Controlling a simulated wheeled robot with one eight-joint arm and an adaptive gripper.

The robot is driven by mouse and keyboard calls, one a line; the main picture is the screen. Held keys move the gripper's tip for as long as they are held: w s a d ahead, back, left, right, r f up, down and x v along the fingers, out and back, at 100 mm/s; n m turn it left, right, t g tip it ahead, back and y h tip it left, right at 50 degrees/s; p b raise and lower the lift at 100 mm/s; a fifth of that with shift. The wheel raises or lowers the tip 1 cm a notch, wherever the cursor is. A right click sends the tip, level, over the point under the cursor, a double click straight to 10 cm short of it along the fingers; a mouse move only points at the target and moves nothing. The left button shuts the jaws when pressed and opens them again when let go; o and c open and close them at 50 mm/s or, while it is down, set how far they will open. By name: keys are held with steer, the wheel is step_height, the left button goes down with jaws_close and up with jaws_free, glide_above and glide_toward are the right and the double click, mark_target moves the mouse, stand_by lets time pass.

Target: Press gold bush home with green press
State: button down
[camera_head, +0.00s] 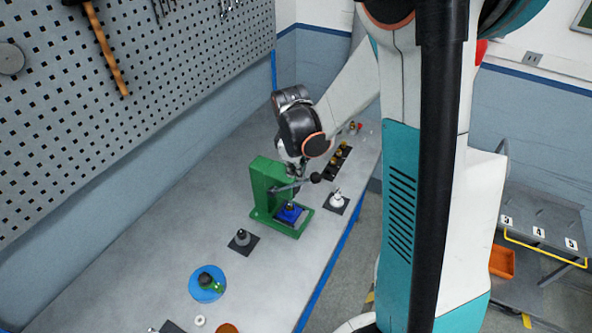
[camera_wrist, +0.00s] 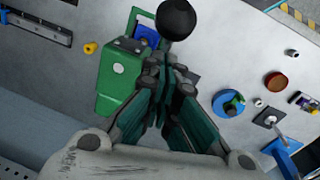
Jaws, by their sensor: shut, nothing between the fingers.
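The green press (camera_head: 267,187) stands on the bench with a blue fixture (camera_head: 290,214) on its base. Its lever ends in a black knob (camera_head: 315,178). The press (camera_wrist: 118,72), blue fixture (camera_wrist: 148,30) and knob (camera_wrist: 176,18) also show in the wrist view. My gripper (camera_wrist: 172,72) is shut and empty, beside the press and close to the lever; I cannot tell whether it touches. A small gold-yellow piece (camera_wrist: 91,48) lies on the bench beside the press. I cannot make out a bush inside the press.
A black tray with gold pieces (camera_head: 338,160) lies behind the press. A white part on a dark pad (camera_head: 337,200) is to its right. A grey part (camera_head: 242,237) and a blue disc (camera_head: 207,284) stand nearer. A pegboard wall (camera_head: 130,90) borders the bench's left.

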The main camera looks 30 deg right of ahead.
steer(key=s+d+f+t+y+b, duration=0.2)
steer(key=s+f+b, duration=0.3)
steer(key=b, duration=0.3)
steer(key=shift+s+d+f+t, duration=0.15)
steer(key=shift+d+f+t, duration=0.1)
steer(key=shift+d+t, duration=0.25)
steer(key=shift+a, duration=0.1)
steer(key=w+a+r+p+v, duration=0.1)
steer(key=w+p+v, duration=0.2)
steer(key=p+v, duration=0.6)
steer(key=v, duration=0.4)
steer(key=shift+a+r, duration=0.25)
steer(key=shift+a, duration=0.1)
steer(key=shift+s, duration=0.2)
